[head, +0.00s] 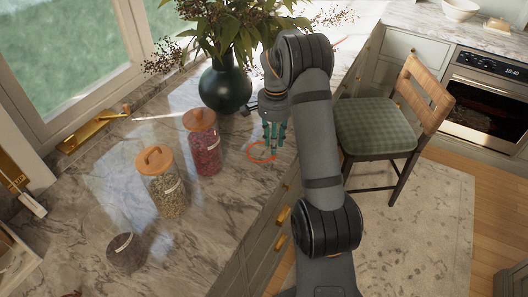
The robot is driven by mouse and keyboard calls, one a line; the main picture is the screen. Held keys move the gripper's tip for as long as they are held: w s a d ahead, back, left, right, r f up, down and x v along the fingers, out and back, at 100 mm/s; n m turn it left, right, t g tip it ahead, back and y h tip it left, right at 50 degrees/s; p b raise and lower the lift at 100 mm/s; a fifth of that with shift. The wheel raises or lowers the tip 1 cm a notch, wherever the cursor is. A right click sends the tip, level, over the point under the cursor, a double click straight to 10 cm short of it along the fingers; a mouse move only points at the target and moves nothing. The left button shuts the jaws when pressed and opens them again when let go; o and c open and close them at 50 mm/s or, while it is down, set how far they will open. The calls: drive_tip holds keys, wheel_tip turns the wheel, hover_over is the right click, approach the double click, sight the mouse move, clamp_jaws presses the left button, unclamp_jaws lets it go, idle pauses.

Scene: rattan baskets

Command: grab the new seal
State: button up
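The seal, an orange-red ring (251,155), lies flat on the marble counter near its front edge, right of the jar of red contents. My gripper (273,149) points down with its teal fingers over the right part of the ring. The fingers cover a bit of the ring's right side. I cannot tell whether they touch it or hover above it. The fingers look close together, but the gap between them is too small to read.
A lidded jar of red contents (206,157) and a lidded jar of pale contents (167,193) stand left of the ring. A dark vase with leafy stems (224,90) stands behind. A dark-filled jar (127,253) is at the front left. A chair (374,127) stands right.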

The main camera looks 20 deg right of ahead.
drive_tip(key=shift+d+f+p, duration=0.1)
drive_tip(key=shift+f+p, duration=1)
drive_tip(key=shift+f, duration=1.55)
drive_tip(key=c, duration=0.3)
clamp_jaws()
